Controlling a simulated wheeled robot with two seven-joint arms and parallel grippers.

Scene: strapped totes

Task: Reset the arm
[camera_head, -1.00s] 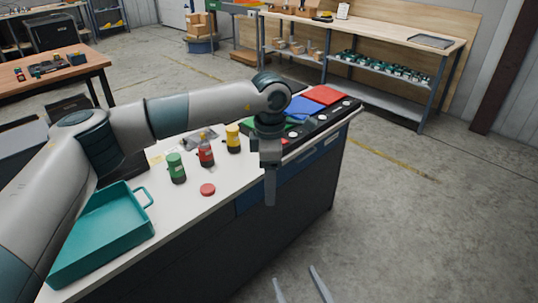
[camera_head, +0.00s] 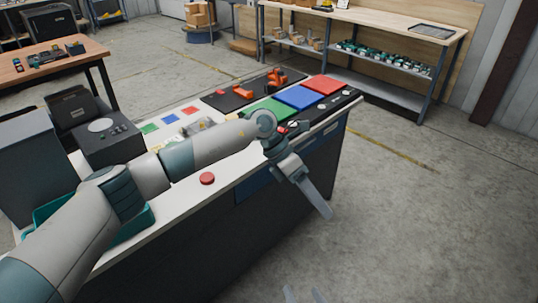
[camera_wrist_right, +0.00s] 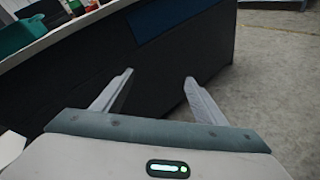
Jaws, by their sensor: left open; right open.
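My left gripper (camera_head: 318,203) hangs past the front edge of the workbench (camera_head: 235,188), tilted down to the right, with nothing in it. Its fingers overlap in the head view, but it is open. My left arm crosses the bench and hides much of the teal tray (camera_head: 135,228) and the bottles. My right gripper (camera_head: 305,295) shows only its fingertips at the bottom of the head view. In the right wrist view it (camera_wrist_right: 159,76) is open and empty, in front of the bench's dark side.
A red round button (camera_head: 207,178) sits near the bench's front edge. Green, blue (camera_head: 301,97) and red (camera_head: 324,85) pads lie at the far end, with orange tools (camera_head: 277,78) behind. A dark device (camera_head: 105,142) stands at the left. The floor right of the bench is clear.

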